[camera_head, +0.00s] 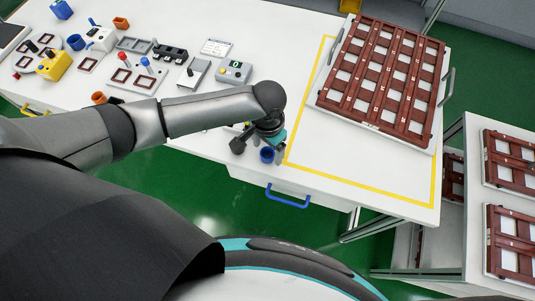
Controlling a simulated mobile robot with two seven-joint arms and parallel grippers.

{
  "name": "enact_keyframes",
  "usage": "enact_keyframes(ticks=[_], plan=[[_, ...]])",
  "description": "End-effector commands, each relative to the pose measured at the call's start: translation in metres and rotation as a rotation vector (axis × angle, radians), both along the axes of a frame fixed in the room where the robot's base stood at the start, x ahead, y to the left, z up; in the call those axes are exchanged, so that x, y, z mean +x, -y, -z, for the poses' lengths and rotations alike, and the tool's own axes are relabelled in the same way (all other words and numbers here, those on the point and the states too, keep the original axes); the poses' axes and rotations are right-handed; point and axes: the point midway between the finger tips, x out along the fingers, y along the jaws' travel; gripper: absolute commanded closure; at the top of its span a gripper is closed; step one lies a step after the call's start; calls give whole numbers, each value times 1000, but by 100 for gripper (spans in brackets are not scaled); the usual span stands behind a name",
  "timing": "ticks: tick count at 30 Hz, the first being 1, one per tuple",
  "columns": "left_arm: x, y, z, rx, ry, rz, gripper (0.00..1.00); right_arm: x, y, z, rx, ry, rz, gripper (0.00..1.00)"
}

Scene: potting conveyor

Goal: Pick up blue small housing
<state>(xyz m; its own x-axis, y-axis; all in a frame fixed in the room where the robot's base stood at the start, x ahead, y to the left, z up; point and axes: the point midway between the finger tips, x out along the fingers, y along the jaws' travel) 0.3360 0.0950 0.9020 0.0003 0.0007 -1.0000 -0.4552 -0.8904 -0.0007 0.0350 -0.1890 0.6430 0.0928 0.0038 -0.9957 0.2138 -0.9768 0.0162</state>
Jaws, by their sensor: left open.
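A small blue round housing (267,155) stands near the front edge of the white table. It looks like a short open-topped cup. My left gripper (260,150) is right over it and points down, with its dark fingers spread. One finger is to the left of the housing and another is close at its right. I cannot tell whether a finger touches it. A similar blue ring-like part (75,42) lies at the far left of the table. My right gripper is not in view.
A tray with brown frames (380,75) lies on the right of the white table (300,165), partly inside a yellow outline. Orange parts (121,22), a yellow box (54,66) and a grey device (235,71) are behind my left arm. More trays (510,240) stand at the right.

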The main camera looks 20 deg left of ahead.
Motion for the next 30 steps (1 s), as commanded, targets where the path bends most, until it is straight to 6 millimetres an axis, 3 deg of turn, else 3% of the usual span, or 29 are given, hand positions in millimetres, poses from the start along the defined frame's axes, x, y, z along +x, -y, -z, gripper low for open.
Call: enact_keyframes(ticks=[3,11,30], plan=[[-1,0,12,1,0,1,17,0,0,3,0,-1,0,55],[0,0,13,0,1,0,17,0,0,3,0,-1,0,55],[0,-1,13,0,0,0,89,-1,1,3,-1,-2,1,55]])
